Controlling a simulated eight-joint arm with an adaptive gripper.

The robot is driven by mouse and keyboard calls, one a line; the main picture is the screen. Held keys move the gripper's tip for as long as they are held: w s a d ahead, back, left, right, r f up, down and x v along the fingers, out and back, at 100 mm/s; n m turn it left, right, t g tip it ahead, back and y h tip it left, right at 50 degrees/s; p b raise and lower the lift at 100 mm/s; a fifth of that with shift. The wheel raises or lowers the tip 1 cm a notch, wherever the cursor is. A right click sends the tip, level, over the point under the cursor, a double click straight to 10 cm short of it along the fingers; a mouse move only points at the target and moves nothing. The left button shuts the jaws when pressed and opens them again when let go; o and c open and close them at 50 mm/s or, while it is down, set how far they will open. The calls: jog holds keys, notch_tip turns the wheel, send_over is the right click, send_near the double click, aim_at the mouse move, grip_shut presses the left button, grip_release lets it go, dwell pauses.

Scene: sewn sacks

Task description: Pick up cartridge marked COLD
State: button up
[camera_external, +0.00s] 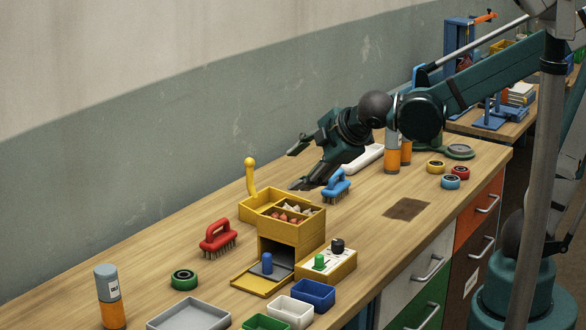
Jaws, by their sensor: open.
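Several grey-and-orange cylinders look like cartridges. One cartridge (111,312) stands upright at the front left of the bench, with a small pale label too small to read. Two more stand close together below my forearm, a left one (391,160) and a right one (405,155); no marking on them can be read, and the arm is close above them. I cannot tell which is marked COLD. My gripper (295,169) is open and empty, fingers pointing left, above the bench behind the yellow box and near the blue brush. It is apart from all the cartridges.
A yellow box (296,235) with an upright yellow handle (250,175) stands mid-bench. Around it are a red brush (218,235), a blue brush (337,185), a green roll (184,279) and small trays (312,294). Coloured rolls (450,182) lie at right. A wall runs behind.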

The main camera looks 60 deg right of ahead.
jog(key=w+a+n+t, duration=0.2)
jog(key=w+a+n, duration=0.55)
jog(key=a, duration=0.45)
jog(key=n+t+y+p, duration=0.2)
jog(key=n+t+y, duration=0.25)
jog(key=n, duration=0.95)
send_near(116, 272)
jog(key=w+d+r, duration=0.2)
jog(key=w+d, duration=0.9)
jog(key=d, duration=0.2)
jog(key=s+a+f+n+y, duration=0.1)
jog(key=s+a+n, duration=0.1)
jog(key=a, duration=0.2)
jog(key=s+a+f+n+y, duration=0.1)
jog(key=s+a+n, duration=0.1)
jog(key=a, duration=0.2)
jog(key=s+a+f+n+y, duration=0.1)
jog(key=s+a+n, duration=0.1)
jog(key=a+n, duration=0.1)
jog(key=shift+s+a+f+t+y, duration=0.1)
jog(key=shift+a+t+y, duration=0.1)
jog(key=shift+a, duration=0.25)
jog(key=shift+a+f+t+y, duration=0.1)
jog(key=shift+a+t+y, duration=0.05)
jog(key=shift+a, duration=0.3)
jog(key=shift+x, duration=1.3)
jog(key=shift+b+x, duration=0.7)
jog(key=shift+x, duration=1.95)
